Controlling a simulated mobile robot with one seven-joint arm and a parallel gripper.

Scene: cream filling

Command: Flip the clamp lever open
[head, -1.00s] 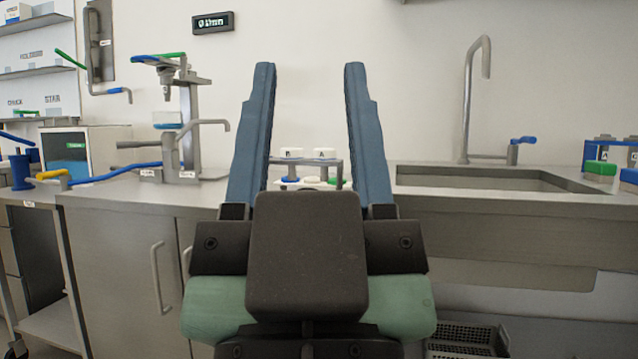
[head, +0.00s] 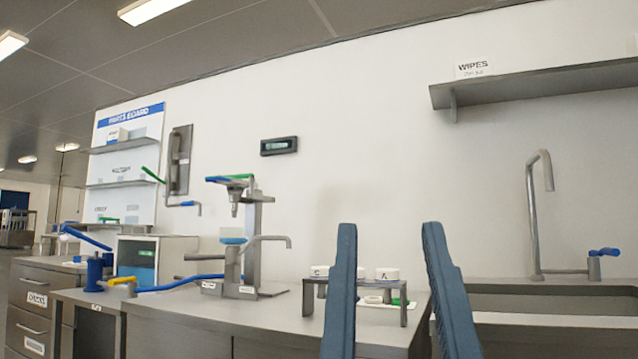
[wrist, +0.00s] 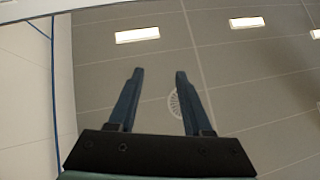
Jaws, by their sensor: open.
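A filling stand (head: 252,240) with a metal spout stands on the steel counter, left of my gripper. A blue and green lever piece (head: 230,180) sits at its top. A blue hose (head: 180,284) runs left from the stand to a yellow fitting (head: 122,281) beside a blue pump-like unit (head: 95,272). I cannot tell which of these parts is the clamp lever. My gripper (head: 389,225) has its two blue fingers spread and pointing up, with nothing between them, apart from the stand. The wrist view also shows the open, empty fingers (wrist: 160,71) against the ceiling.
A small metal rack (head: 360,283) with white-lidded jars stands partly behind my fingers. A sink tap (head: 540,215) is at the right, under a wall shelf (head: 540,86). A glass-fronted box (head: 155,258) stands behind the hose. The counter front (head: 270,312) is clear.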

